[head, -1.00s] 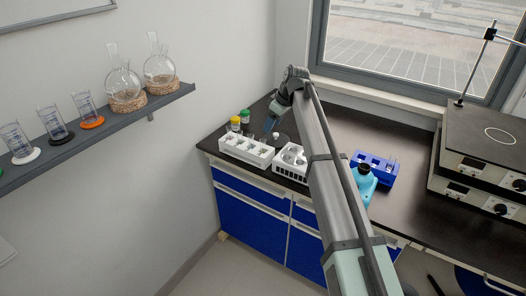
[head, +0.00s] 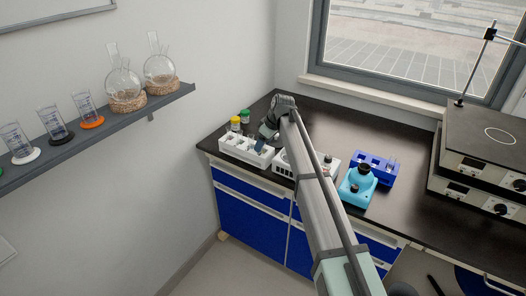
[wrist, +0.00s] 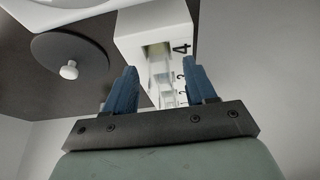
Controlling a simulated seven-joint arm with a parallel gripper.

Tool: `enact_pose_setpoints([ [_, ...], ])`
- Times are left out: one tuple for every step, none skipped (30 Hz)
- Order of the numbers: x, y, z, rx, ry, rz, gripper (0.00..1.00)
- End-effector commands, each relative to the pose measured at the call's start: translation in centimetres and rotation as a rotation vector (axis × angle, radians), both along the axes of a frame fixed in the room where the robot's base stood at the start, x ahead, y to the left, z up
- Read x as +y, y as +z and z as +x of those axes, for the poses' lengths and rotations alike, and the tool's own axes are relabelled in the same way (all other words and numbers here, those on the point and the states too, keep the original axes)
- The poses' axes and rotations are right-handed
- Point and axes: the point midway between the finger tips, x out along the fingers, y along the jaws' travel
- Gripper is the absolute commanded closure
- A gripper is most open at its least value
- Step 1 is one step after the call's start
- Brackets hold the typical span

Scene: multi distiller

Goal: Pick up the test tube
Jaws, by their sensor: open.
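My gripper (head: 261,144) is at the right part of the white rack (head: 238,151) on the dark bench. In the wrist view my gripper (wrist: 160,90) has its two blue fingers apart, one on each side of the row of slots. The white rack (wrist: 140,32) shows between and beyond the fingers, with numbers along its edge. Clear, glassy shapes (wrist: 163,72) lie between the fingers; I cannot tell whether they are a test tube or the slots themselves. No test tube can be made out clearly in the head view.
A white device (head: 326,165) stands right of the rack, partly behind my arm. A light-blue device (head: 357,188) and a blue rack (head: 373,169) stand further right. Yellow-capped (head: 235,123) and green-capped (head: 245,116) bottles stand behind the white rack. A grey disc with a knob (wrist: 69,70) lies beside it.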

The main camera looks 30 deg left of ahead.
Motion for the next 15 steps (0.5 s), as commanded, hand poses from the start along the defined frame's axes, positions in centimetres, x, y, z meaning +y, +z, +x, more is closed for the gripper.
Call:
enact_pose_setpoints([
  [0.18,-0.41,0.02,0.0,0.0,0.0,0.44],
  [0.23,-0.55,0.01,0.0,0.0,0.0,0.44],
  [0.27,-0.65,0.01,-0.001,0.0,0.0,0.44],
  [0.27,-0.68,0.01,-0.001,0.0,0.0,0.44],
  [0.27,-0.67,0.0,-0.001,0.0,0.0,0.44],
  [0.26,-0.66,0.0,-0.001,0.0,0.0,0.44],
  [0.26,-0.65,-0.01,-0.001,0.0,0.0,0.44],
  [0.26,-0.65,-0.01,-0.001,0.0,0.0,0.44],
  [0.25,-0.64,-0.01,-0.001,0.0,0.0,0.45],
  [0.25,-0.64,-0.01,0.0,0.0,0.0,0.48],
  [0.25,-0.64,-0.01,0.0,0.0,0.0,0.51],
  [0.25,-0.64,-0.01,0.0,0.0,0.0,0.55],
  [0.26,-0.64,-0.02,0.0,0.0,0.0,0.58],
  [0.26,-0.64,-0.02,0.0,0.0,0.0,0.61],
  [0.25,-0.63,-0.02,0.0,0.0,0.0,0.65],
])
